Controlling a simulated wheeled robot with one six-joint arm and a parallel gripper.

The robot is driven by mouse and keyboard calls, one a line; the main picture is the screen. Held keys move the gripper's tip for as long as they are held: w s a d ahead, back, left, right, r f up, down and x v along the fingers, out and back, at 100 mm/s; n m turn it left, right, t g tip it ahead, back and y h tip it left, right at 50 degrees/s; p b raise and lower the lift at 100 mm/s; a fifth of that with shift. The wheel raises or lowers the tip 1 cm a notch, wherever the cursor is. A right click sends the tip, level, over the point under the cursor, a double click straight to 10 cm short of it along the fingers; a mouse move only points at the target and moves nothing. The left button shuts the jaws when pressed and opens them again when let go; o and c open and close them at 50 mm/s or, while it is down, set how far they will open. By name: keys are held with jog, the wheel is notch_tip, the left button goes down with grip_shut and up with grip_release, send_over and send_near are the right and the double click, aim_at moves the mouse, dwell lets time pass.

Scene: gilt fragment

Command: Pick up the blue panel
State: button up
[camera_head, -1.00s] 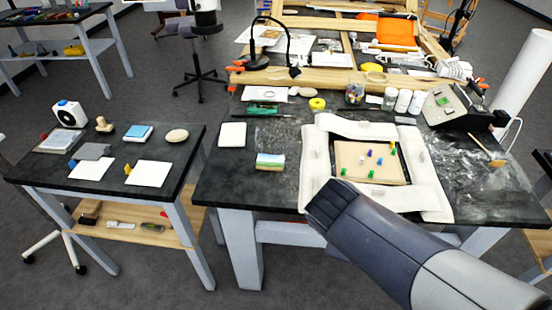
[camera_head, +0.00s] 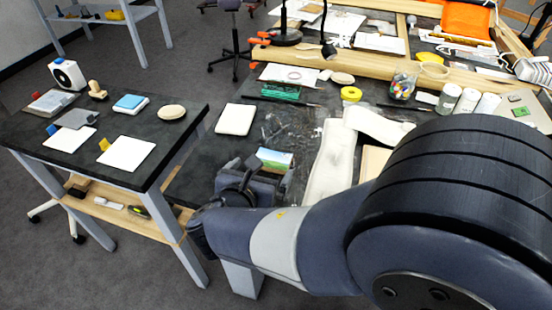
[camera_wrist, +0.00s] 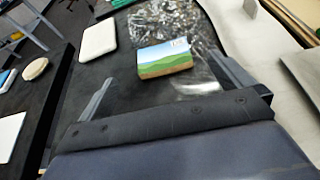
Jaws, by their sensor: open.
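A small painted panel (camera_head: 275,160) with blue sky and green hills lies on the dark worktable. The wrist view shows it whole (camera_wrist: 165,58), with a brown lower edge. My gripper (camera_head: 257,176) is just on the near side of it in the head view, covering its lower part. In the wrist view my gripper (camera_wrist: 163,72) has its fingers spread wide, one to each side of the panel's near part, with nothing between them held. A blue-topped block (camera_head: 130,103) also sits on the left side table.
A white pad (camera_head: 235,119) lies behind the panel on the left. Padded white strips (camera_head: 331,165) border a framed board to the right, mostly hidden by my arm. The side table (camera_head: 84,160) holds white sheets and small items.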

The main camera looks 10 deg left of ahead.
aim_at(273, 160)
jog(key=x, duration=0.3)
jog(key=w+f, duration=0.2)
jog(key=w, duration=0.1)
jog(key=shift+w+d+f+b, duration=0.1)
jog(key=shift+d+f+b, duration=0.1)
jog(key=shift+f+b, duration=0.2)
jog(key=shift+w+f, duration=0.2)
jog(key=shift+w, duration=0.35)
jog(key=shift+c, duration=0.4)
jog(key=c, duration=0.9)
